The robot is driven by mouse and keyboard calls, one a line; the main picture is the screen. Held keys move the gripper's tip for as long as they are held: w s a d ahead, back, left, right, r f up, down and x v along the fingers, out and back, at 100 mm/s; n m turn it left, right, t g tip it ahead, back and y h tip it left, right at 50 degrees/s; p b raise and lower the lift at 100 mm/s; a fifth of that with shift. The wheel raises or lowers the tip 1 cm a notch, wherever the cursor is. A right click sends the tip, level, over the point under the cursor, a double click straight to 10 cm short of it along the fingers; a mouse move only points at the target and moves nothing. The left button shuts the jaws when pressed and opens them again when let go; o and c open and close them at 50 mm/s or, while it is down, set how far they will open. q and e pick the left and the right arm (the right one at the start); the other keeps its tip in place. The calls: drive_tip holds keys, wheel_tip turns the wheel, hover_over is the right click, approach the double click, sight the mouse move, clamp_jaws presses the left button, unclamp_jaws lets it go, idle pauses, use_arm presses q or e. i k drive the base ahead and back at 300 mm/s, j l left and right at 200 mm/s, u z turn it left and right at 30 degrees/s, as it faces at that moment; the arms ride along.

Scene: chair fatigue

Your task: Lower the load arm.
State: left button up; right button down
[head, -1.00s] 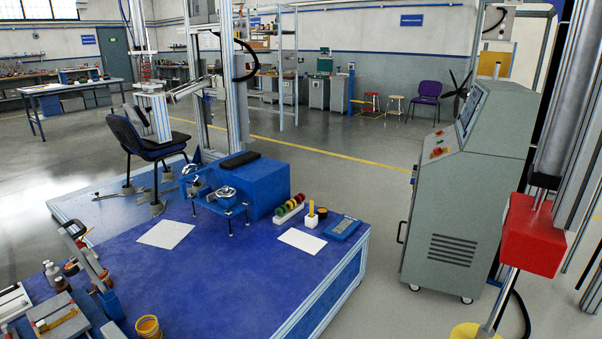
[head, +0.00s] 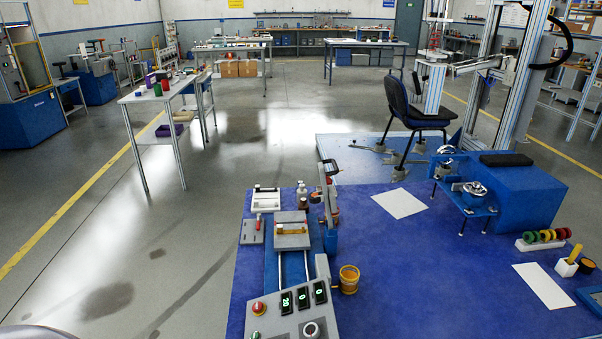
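A dark blue office-type chair (head: 416,108) stands on the pale blue platform beyond the blue table. A tall metal test frame (head: 522,75) rises beside it. A grey horizontal arm (head: 478,66), which looks like the load arm, reaches from the frame toward a white upright column (head: 434,86) over the chair seat. I cannot tell whether the column touches the seat. A grey control panel (head: 295,317) with green digits, a red button and a knob is at the near edge of the table. Neither of my grippers is in view.
The blue table (head: 400,280) bears a slide fixture (head: 292,232), a slanted lever (head: 328,195), an orange cup (head: 349,279), white sheets (head: 398,204) and a blue block (head: 515,190). A white bench (head: 160,92) stands at the left. Open floor lies left of the table.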

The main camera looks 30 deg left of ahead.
sight(329, 196)
drive_tip(key=l+u, duration=0.1)
drive_tip(key=u, duration=0.3)
drive_tip(key=i+l+u, duration=0.1)
drive_tip(key=u, duration=0.25)
drive_tip(key=l+u, duration=0.2)
drive_tip(key=u, duration=0.2)
